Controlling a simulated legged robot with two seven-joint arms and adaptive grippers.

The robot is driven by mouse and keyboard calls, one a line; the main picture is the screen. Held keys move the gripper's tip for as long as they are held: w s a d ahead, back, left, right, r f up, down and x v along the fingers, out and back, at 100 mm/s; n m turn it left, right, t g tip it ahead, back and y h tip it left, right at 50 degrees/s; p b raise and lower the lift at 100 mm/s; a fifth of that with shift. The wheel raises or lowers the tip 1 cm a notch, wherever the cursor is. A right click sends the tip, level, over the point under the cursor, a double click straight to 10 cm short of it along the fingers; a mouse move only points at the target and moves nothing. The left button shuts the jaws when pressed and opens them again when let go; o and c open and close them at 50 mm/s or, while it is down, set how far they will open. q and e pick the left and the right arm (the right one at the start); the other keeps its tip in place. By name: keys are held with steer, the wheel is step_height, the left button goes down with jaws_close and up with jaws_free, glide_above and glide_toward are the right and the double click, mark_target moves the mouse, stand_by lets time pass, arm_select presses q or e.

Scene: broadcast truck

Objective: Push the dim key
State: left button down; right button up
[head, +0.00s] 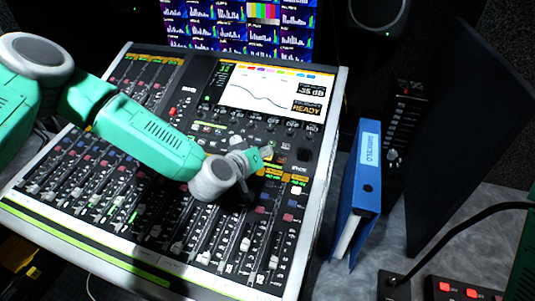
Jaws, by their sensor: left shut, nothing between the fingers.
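The mixing console (322,200) fills the left and middle of the head view, tilted on the desk. It has rows of faders, knobs and small keys. No label reading dim can be made out, so I cannot tell which key it is. My left arm reaches in from the left over the console. My right gripper is out of view.
The console's screen (275,90) shows a curve and READY. A blue binder (368,165) stands upright right of the console, with a dark panel (465,140) behind it. A red-button box (465,290) and a black gooseneck (440,236) are at lower right. Monitors (235,25) stand behind.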

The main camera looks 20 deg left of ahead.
arm_select(q)
steer(key=shift+s+r, duration=0.1)
steer(key=shift+r, duration=0.2)
step_height(320, 180, up, 6)
steer(key=s+p, duration=0.2)
steer(key=p, duration=0.3)
steer(key=shift+s+f, duration=0.2)
steer(key=shift+f, duration=0.05)
stand_by(0.3)
